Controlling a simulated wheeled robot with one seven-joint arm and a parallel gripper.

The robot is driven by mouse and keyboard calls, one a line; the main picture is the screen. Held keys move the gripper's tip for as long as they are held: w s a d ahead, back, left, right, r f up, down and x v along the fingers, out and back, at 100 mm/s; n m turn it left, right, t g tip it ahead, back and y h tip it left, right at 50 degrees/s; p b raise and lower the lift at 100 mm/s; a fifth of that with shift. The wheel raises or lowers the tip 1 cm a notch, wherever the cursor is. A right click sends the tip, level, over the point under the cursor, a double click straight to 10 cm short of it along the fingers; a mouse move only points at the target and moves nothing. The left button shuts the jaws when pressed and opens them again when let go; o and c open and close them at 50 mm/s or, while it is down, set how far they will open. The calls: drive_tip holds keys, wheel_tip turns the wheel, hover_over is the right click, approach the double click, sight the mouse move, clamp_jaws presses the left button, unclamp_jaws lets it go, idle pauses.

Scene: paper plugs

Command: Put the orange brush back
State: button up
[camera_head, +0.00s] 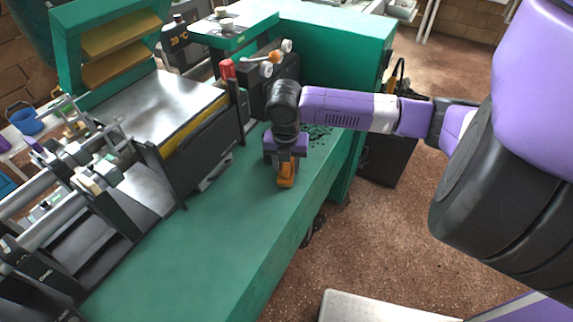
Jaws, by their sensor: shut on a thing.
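The orange brush (286,178) is at the end of my arm, over the green bench top (225,235). My gripper (286,160) is purple and points down, shut on the brush. Only the lower orange part of the brush shows; my gripper hides the rest. I cannot tell whether the brush touches the bench or is a little above it.
A machine with a metal plate (150,105) and rollers (60,205) stands along the left. A red-topped post (228,70) and a dark block with white knobs (278,62) stand behind my gripper. Dark bits (318,133) lie to its right. The front bench top is clear.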

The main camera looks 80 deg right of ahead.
sight(286, 166)
drive_tip(key=shift+f, duration=0.15)
drive_tip(key=o, duration=1.2)
drive_tip(key=r, duration=0.4)
drive_tip(key=a+r, duration=0.1)
drive_tip(key=r, duration=0.7)
drive_tip(key=shift+s+a+r, duration=0.1)
drive_tip(key=shift+s+a, duration=0.05)
drive_tip(key=shift+a, duration=0.25)
